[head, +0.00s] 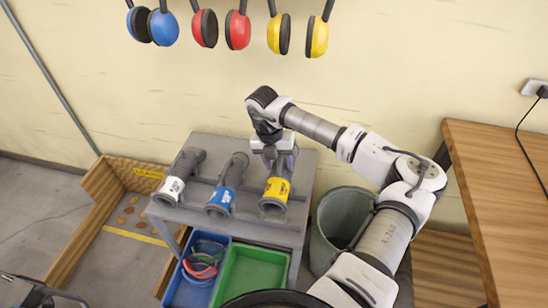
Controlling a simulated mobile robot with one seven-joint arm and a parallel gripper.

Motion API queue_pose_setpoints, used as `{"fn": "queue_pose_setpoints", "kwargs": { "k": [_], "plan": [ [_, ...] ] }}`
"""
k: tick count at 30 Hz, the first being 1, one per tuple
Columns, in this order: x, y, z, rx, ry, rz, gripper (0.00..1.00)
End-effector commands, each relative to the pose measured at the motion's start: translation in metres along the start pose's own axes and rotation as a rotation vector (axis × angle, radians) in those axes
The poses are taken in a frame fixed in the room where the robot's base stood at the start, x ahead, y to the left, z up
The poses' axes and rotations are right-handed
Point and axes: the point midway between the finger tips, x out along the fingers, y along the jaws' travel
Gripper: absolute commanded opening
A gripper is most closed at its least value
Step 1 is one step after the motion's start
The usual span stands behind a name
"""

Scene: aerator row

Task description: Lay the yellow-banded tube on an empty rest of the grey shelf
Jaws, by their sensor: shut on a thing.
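The yellow-banded tube (277,189) is at the right side of the grey shelf (258,231), its open end toward me. My gripper (279,165) is above the shelf and shut on this tube near its far part. The tube is at about the height of the rests. I cannot tell whether it touches the rest under it. A white-banded tube (174,184) lies at the left of the shelf and a blue-banded tube (223,193) lies in the middle. My gripper hides the far end of the yellow-banded tube.
A blue bin (189,287) and a green bin (257,275) are under the shelf. A grey-green bucket (335,215) stands to its right. A wooden-edged box (112,215) is at left, a wooden table (505,200) at right. Coloured ear defenders (236,30) hang above.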

Motion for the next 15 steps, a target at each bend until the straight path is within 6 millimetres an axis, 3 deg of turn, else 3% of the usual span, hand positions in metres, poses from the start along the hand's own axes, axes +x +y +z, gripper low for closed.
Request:
{"fn": "queue_pose_setpoints", "kwargs": {
  "k": [15],
  "plan": [
    [0.035, 0.007, 0.000, 0.000, 0.000, 0.000, 0.14]
  ]
}}
